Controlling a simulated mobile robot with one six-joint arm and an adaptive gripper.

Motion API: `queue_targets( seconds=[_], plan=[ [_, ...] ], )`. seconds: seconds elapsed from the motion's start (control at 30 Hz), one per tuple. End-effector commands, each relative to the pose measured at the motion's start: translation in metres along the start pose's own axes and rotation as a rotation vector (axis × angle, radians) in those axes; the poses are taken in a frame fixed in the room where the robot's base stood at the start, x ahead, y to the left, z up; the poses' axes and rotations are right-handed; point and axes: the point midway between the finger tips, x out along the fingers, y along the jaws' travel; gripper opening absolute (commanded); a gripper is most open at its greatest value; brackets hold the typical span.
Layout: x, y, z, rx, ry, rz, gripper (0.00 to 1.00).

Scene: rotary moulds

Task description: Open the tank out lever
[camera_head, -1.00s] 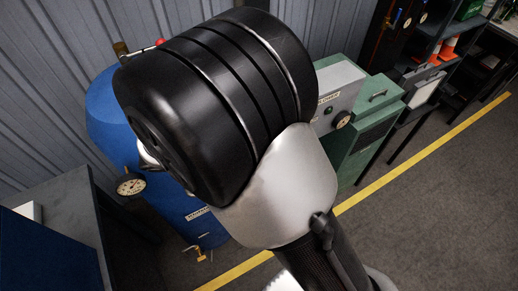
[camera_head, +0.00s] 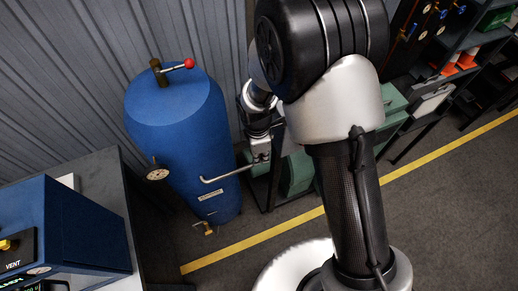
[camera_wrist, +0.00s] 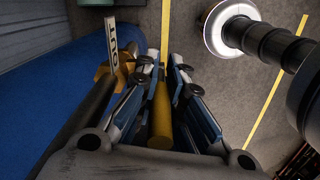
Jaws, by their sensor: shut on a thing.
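The blue tank (camera_head: 180,135) stands by the wall in the head view, with a grey pipe (camera_head: 222,174) coming out of its side towards my gripper (camera_head: 262,157). In the wrist view, a white tag reading OUT (camera_wrist: 113,45) stands beside a brass-coloured valve part (camera_wrist: 104,72), left of my gripper (camera_wrist: 162,72). A yellow lever (camera_wrist: 161,118) lies between the two fingers, and my gripper is shut on it. The fingers hide its sides. In the head view the lever is too small to make out, and the valve's exact position cannot be told.
A red-knobbed lever (camera_head: 188,63) is on top of the tank and a gauge (camera_head: 157,174) on its side. A brass tap (camera_head: 204,229) sits low. Green equipment (camera_head: 297,172) stands close behind my arm. A blue box (camera_head: 75,225) is at left. The floor at right is clear.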

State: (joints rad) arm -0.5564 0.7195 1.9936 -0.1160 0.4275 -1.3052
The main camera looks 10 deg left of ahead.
Motion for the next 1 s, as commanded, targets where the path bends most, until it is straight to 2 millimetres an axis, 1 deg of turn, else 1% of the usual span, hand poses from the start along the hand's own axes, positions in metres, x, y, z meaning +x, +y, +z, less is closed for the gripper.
queue_targets(
  seconds=[0.03,0.3,0.7,0.73,0.8,0.9,1.0],
  plan=[
    [-0.0025,-0.0004,0.0012,0.003,0.014,-0.006,0.00],
    [-0.0004,0.0002,0.0015,0.001,0.058,-0.013,0.00],
    [0.0006,-0.0002,0.0011,-0.001,0.063,-0.015,0.00],
    [0.0006,-0.0002,0.0011,-0.001,0.063,-0.015,0.10],
    [0.0007,-0.0003,0.0011,-0.001,0.062,-0.015,0.14],
    [0.0006,-0.0004,0.0011,-0.001,0.062,-0.015,0.21],
    [-0.0025,0.0000,0.0013,-0.001,0.062,-0.014,0.21]
  ],
)
